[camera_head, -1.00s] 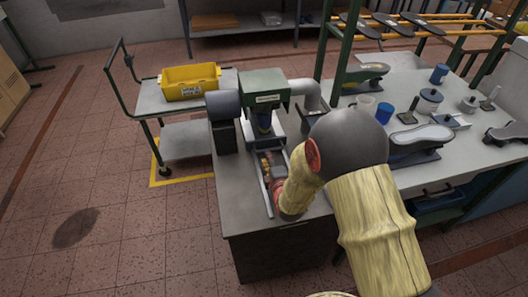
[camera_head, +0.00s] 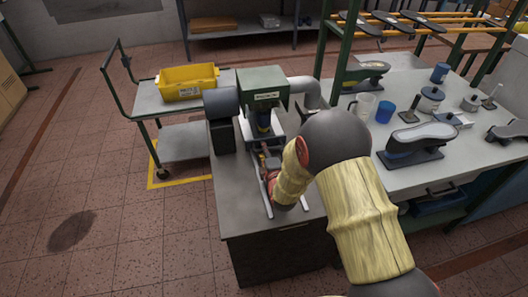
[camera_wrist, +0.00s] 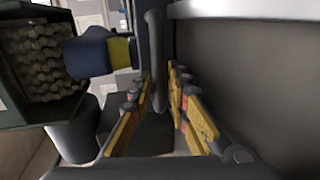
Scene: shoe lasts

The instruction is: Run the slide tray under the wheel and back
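The wheel machine (camera_head: 262,82) is a green-topped unit on the near bench. Its slide tray (camera_head: 266,196), between two pale rails, runs out below it toward the front edge. My gripper (camera_head: 268,165) is low over the tray, just in front of the machine, partly hidden by my wrist. In the wrist view my gripper (camera_wrist: 157,95) has two yellow-padded fingers on either side of a dark upright bar (camera_wrist: 156,50), probably the tray's handle. Gaps show between pads and bar; contact at the tips is unclear. A blue and yellow part (camera_wrist: 98,55) is at left. The wheel is not clear.
A dark box (camera_head: 221,105) and a grey duct (camera_head: 305,90) flank the machine. On the right bench (camera_head: 440,170) stand a clear mug (camera_head: 363,106), a blue cup (camera_head: 385,112) and a shoe last (camera_head: 415,140). A trolley with a yellow bin (camera_head: 188,82) stands at left.

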